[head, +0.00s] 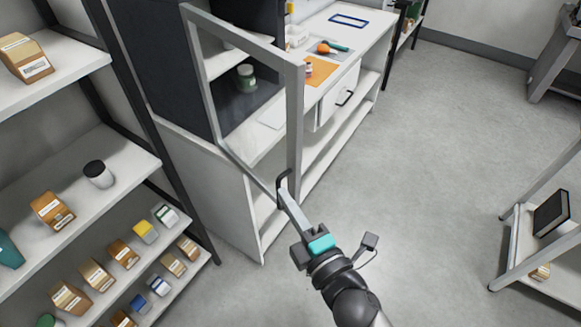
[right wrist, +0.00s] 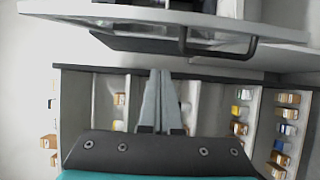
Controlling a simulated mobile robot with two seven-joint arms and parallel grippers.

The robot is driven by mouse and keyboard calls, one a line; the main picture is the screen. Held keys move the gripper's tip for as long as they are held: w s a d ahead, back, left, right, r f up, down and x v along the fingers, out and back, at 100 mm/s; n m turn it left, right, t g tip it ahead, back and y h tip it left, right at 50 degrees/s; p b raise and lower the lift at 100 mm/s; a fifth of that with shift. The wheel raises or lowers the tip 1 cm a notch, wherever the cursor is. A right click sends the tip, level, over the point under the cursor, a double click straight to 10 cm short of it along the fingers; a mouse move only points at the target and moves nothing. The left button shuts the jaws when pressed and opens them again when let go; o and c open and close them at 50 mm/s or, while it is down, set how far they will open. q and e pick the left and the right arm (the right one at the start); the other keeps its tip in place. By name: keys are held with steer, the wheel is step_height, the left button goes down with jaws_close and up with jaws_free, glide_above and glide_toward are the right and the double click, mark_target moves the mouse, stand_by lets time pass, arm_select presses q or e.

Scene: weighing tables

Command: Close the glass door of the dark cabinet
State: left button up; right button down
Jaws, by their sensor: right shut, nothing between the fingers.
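The dark cabinet (head: 175,75) stands on a white bench in the head view. Its glass door, with a grey frame (head: 296,120), stands open and juts out from the cabinet. A dark handle (head: 280,190) sits near the lower outer corner of the door. My right gripper (head: 285,187) is shut and empty, its fingertips at the handle and lower door edge. In the right wrist view, the shut fingers (right wrist: 160,74) point up below the handle (right wrist: 217,48) and the door frame (right wrist: 180,17); I cannot tell if they touch. My left gripper is out of view.
A shelf rack (head: 130,150) with boxes and a jar stands at the left. The white bench (head: 195,150) holds an orange mat (head: 318,72) and small items. A cart (head: 510,245) stands at the right. The grey floor between bench and cart is clear.

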mark_target(291, 170)
steer(key=w+p, duration=0.1)
steer(key=w, duration=0.6)
steer(key=shift+w+d+p, duration=0.3)
steer(key=shift+w+d, duration=0.05)
steer(key=shift+d, duration=0.15)
